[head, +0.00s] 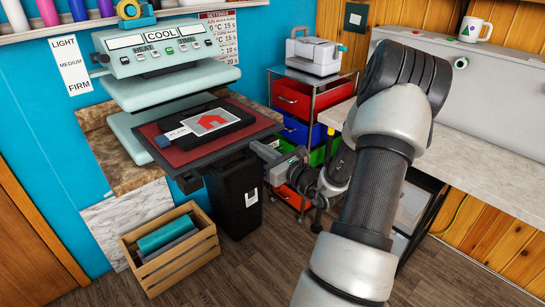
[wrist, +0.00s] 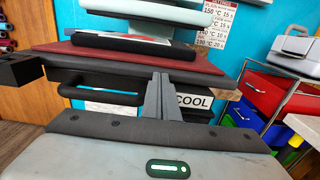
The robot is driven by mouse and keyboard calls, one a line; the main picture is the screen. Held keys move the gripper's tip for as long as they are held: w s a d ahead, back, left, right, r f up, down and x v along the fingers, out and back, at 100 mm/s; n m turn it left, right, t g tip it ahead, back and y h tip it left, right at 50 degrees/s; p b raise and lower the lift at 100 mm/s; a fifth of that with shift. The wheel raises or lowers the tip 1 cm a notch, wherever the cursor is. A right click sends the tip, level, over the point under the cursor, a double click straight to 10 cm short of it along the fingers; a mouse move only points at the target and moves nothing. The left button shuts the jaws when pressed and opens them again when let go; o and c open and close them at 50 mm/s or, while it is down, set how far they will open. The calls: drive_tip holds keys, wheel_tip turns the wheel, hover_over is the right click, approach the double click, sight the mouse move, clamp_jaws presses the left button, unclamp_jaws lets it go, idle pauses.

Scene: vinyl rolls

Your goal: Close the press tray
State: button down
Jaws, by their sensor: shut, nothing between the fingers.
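The press tray (head: 175,153) is a dark slab with a red pad, slid out from under the pale green press (head: 168,85). A dark folded item with a red house print (head: 210,122) lies on it. In the wrist view the tray's red edge (wrist: 90,58) crosses the upper part, with a black bar handle (wrist: 95,96) below it. My gripper (head: 264,150) is beside the tray's near right edge. Its fingers (wrist: 160,85) are shut and empty, pointing at the tray's front, right of the handle's middle. I cannot tell whether they touch it.
A wooden crate (head: 178,262) with folded cloths stands on the floor below the press. A cart with coloured drawers (head: 293,97) stands behind my gripper, to the right of the press. A pale worktop (head: 480,120) lies at the right. A black bin-like box (head: 232,200) is under the tray.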

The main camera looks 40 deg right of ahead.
drive_tip(key=w, duration=0.5)
drive_tip(key=w+b, duration=0.1)
drive_tip(key=w, duration=0.4)
drive_tip(key=w+a, duration=0.1)
drive_tip(key=w, duration=0.4)
drive_tip(key=shift+a, duration=0.1)
